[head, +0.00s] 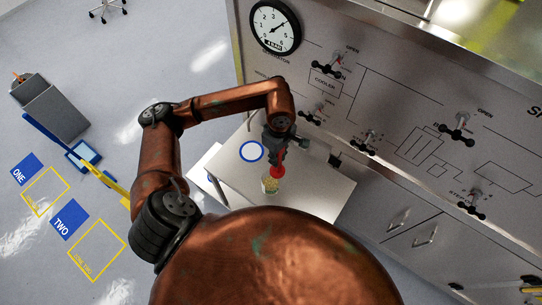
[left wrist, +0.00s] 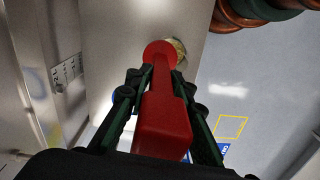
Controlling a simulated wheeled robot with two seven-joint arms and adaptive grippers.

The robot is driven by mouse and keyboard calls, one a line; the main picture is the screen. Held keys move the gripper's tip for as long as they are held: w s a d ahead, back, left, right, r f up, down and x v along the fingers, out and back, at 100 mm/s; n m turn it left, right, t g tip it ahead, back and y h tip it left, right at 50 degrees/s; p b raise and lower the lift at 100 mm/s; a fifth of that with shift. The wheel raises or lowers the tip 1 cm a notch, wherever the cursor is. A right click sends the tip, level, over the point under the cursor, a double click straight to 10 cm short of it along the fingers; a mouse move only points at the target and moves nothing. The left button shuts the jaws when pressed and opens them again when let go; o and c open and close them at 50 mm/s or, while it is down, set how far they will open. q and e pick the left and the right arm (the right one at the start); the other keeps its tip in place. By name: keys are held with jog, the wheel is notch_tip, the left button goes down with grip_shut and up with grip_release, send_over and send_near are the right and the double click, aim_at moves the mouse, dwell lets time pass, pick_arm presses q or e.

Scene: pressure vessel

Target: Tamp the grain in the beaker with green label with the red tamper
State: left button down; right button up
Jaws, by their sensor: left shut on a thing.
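My left gripper (head: 277,147) is shut on the red tamper (head: 277,172), which points down toward the small table. In the left wrist view the tamper (left wrist: 165,118) runs away from the camera between the two fingers (left wrist: 158,82), ending in a round red foot. The beaker (head: 270,186) stands on the table just below the foot, with yellowish grain in it. In the left wrist view the foot hides the left part of the beaker (left wrist: 180,50). I cannot tell whether the foot touches the grain. The label colour is too small to make out. My right gripper is not in view.
A control panel (head: 400,110) with a gauge (head: 275,27) and several valve handles stands behind. A cart (head: 52,108) stands far left.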

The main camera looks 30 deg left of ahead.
aim_at(271, 173)
pick_arm(q)
jog(key=shift+s+a+f+n+p, duration=0.25)
jog(key=shift+s+f+n+p, duration=0.25)
jog(key=shift+n, duration=2.85)
jog(key=shift+s+a+f+n+p, duration=0.25)
jog(key=shift+f+n+p, duration=0.3)
jog(key=shift+n, duration=2.85)
jog(key=shift+s+a+f+n+p, duration=0.25)
jog(key=shift+s+f+n+p, duration=0.25)
jog(key=shift+n, duration=2.85)
notch_tip(271, 173, down, 4)
jog(key=b, duration=0.3)
jog(key=shift+w+r, duration=0.1)
jog(key=shift+f+b, duration=0.25)
jog(key=shift+b, duration=0.1)
jog(key=shift+f, duration=0.1)
jog(key=shift+f+b, duration=1.15)
jog(key=shift+f, duration=0.2)
